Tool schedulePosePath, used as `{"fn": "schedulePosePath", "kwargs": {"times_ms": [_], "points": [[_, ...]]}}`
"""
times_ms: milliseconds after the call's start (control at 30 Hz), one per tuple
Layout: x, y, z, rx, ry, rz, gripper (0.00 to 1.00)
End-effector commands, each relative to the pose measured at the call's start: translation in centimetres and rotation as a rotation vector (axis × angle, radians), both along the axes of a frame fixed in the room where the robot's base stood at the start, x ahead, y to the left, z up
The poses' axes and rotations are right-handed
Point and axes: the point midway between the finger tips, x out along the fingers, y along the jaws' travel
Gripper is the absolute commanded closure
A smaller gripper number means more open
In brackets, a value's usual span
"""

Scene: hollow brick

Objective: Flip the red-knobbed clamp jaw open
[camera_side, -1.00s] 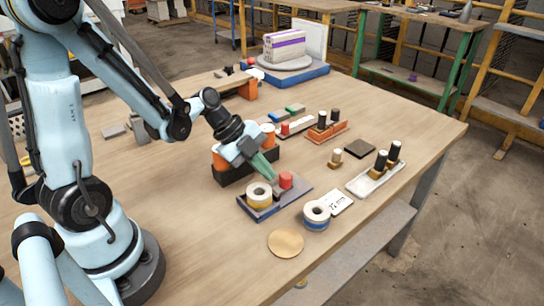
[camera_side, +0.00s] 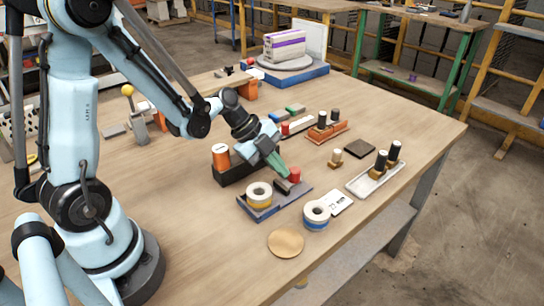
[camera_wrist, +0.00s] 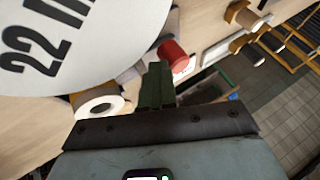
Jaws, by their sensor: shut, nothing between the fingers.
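The red knob (camera_side: 294,174) of the clamp stands at the back right of a blue-grey base (camera_side: 270,211). A white-and-yellow ring (camera_side: 259,190) sits on the same base, left of the knob. My gripper (camera_side: 283,174) is shut and empty, its green fingertips against or very close to the knob's left side. In the wrist view the fingers (camera_wrist: 158,85) are together just left of the red knob (camera_wrist: 172,55), and the ring (camera_wrist: 98,107) lies left of them. The fingers and the large disc hide part of the clamp jaw, so its exact angle is unclear.
A black holder (camera_side: 228,175) with an orange cylinder (camera_side: 221,156) stands close behind my gripper. A large white disc (camera_wrist: 75,35) marked "22" fills the wrist view's upper left. A blue-banded tape roll (camera_side: 316,215) and a white tray (camera_side: 376,180) lie to the right.

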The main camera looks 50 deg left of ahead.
Motion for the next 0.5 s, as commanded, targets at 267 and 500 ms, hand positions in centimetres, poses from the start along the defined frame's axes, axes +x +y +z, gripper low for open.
{"fn": "schedulePosePath", "kwargs": {"times_ms": [267, 500], "points": [[0.3, 0.0, 0.0, 0.001, -0.008, 0.003, 1.00], [-0.2, 0.7, 1.1, 0.000, -0.008, 0.007, 1.00]]}}
